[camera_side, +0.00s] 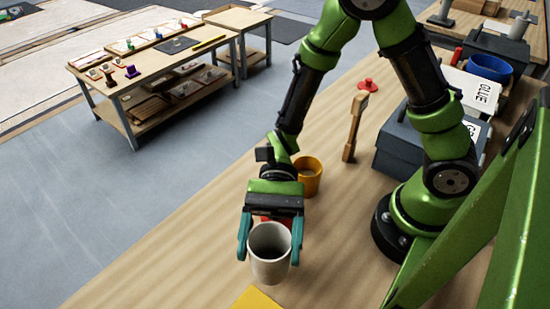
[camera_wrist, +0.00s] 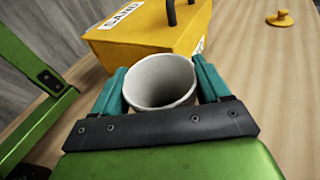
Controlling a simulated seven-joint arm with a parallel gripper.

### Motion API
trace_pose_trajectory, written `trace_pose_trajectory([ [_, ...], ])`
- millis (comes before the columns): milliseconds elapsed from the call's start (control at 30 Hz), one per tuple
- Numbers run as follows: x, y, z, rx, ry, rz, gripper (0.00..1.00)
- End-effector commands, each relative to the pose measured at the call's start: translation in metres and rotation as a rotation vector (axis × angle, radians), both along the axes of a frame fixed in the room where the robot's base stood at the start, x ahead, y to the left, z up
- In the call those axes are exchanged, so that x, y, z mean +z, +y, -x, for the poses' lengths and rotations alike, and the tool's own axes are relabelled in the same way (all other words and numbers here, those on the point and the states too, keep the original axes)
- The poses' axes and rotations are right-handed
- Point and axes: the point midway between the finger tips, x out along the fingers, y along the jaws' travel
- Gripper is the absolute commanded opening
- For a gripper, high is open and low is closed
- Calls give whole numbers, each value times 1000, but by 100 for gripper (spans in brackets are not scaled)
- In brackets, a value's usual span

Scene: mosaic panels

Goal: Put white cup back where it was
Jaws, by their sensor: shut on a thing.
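The white cup (camera_side: 269,270) is upright, mouth up and seemingly empty, near the front of the wooden bench in the side view. My gripper (camera_side: 269,253) is shut on it, with one teal finger on each side of the cup. In the wrist view the white cup (camera_wrist: 160,82) sits between the teal fingers of my gripper (camera_wrist: 158,66). The cup's base is hard to make out, so I cannot tell whether it touches the bench. No marked spot for the cup shows.
A yellow box (camera_wrist: 150,30) labelled SAND stands just beyond the cup; its corner (camera_side: 256,300) shows in the side view. An orange-yellow cup (camera_side: 310,180), a wooden mallet (camera_side: 353,130) and a red knob-like piece (camera_side: 368,85) stand behind. Bench left of the cup is clear.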

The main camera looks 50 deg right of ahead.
Motion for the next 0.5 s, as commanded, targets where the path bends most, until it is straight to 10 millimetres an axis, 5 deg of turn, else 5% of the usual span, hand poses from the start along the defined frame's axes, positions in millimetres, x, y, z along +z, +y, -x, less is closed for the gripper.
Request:
trace_pose_trajectory([
  [200,-6,45,-30,3,-2,0,38],
  [500,-8,71,-48,1,0,0,38],
])
